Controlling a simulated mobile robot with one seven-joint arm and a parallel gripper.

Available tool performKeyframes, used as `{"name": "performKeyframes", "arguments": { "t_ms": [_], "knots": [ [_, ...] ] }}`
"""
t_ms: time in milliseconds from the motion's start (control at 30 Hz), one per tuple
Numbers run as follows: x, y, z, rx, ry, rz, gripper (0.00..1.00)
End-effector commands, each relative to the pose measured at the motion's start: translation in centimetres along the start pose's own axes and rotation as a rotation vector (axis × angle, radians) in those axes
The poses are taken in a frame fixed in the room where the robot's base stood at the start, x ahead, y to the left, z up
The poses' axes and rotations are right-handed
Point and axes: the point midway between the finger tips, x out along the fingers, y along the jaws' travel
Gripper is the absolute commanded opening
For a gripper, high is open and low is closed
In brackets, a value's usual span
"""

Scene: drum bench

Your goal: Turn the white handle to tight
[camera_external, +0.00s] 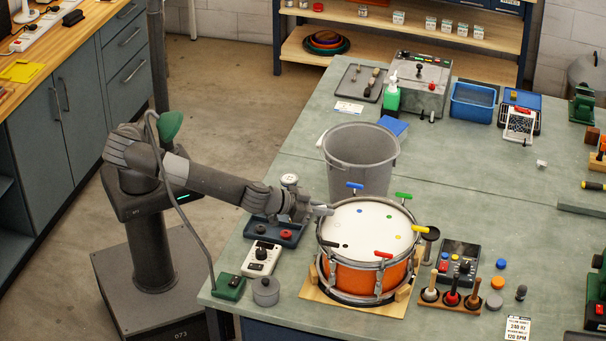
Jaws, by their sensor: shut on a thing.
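An orange drum (352,278) with a white head (368,227) stands on the bench. Coloured handles sit around its rim: blue (355,186), green (403,196), yellow (420,229), red (383,254) and a black one (330,243) at the left front. My gripper (318,210) is at the left edge of the rim, shut on a small white handle (326,211). The jaws hide most of this handle, so its exact angle is hard to tell.
A grey bucket (360,165) stands just behind the drum. A blue tray (274,231), a white control box (262,259) and a grey pot (265,291) lie below my arm. Mallets in a wooden rack (452,298) stand at right.

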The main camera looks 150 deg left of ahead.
Motion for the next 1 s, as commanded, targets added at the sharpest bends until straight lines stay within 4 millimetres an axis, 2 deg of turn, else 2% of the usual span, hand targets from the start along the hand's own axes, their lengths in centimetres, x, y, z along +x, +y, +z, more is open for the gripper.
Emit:
{"name": "performKeyframes", "arguments": {
  "t_ms": [467, 1000],
  "knots": [
    [-0.01, 0.02, -0.05, 0.023, 0.0, 0.058, 0.0],
    [-0.15, 0.56, -0.14, 0.176, -0.001, 0.445, 0.0]
  ]
}}
